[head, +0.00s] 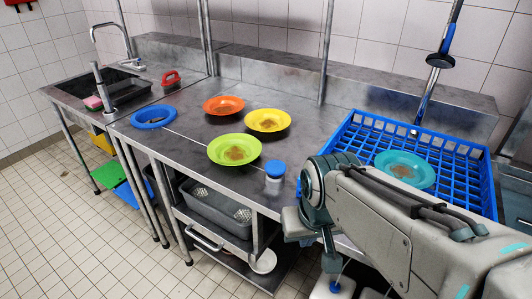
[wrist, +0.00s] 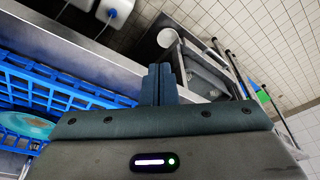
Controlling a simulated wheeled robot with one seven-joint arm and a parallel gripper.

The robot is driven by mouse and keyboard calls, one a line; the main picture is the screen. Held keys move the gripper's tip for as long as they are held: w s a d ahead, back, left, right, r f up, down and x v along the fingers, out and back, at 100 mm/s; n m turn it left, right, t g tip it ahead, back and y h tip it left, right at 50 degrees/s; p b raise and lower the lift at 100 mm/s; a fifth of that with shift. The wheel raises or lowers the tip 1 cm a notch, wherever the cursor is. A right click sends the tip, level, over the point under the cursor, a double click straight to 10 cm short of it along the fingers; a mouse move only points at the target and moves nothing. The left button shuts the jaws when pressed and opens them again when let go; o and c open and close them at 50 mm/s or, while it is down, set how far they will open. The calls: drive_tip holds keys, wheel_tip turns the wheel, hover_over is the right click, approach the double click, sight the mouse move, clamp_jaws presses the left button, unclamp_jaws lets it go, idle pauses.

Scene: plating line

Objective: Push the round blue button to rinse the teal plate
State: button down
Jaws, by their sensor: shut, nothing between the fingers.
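The round blue button (head: 275,168) tops a short pale cylinder on the steel counter, just left of my arm in the head view. The teal plate (head: 404,168) lies in the blue rack (head: 349,140) at the right, with a brown smear in its middle. The plate's edge also shows in the wrist view (wrist: 27,125), at far left inside the rack. My gripper (wrist: 160,72) is shut and empty in the wrist view, beside the counter's front edge.
Orange (head: 223,105), yellow (head: 268,120) and green (head: 234,149) soiled plates lie on the counter (head: 190,140) left of the button. A spray head (head: 440,60) hangs above the rack. A grey bin (head: 215,208) and white jugs (head: 326,290) are below the counter.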

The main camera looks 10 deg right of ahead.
drive_tip(key=w+a+r+m+t+y+p, duration=0.1)
drive_tip(key=w+a+r+m+y+p, duration=0.25)
drive_tip(key=w+m, duration=0.2)
drive_tip(key=w+a+r+m+y+p, duration=0.2)
drive_tip(key=w+r+m+p, duration=0.15)
drive_tip(key=w, duration=0.35)
drive_tip(key=w+d+m+t+p, duration=0.2)
drive_tip(key=w+d+m+p, duration=0.1)
drive_tip(key=w+m, duration=0.3)
drive_tip(key=w+d+m+t+h+p, duration=0.1)
drive_tip(key=w+d+m+t+p, duration=0.1)
drive_tip(key=w+m, duration=0.4)
drive_tip(key=w+d+p, duration=0.1)
drive_tip(key=w+p, duration=0.1)
drive_tip(key=w, duration=0.1)
drive_tip(key=shift+w+r, duration=0.15)
drive_tip(key=shift+r, duration=0.25)
drive_tip(key=b, duration=0.6)
hover_over(279, 168)
wheel_tip(279, 168, down, 7)
drive_tip(key=shift+f, duration=0.2)
drive_tip(key=shift+f+b, duration=0.7)
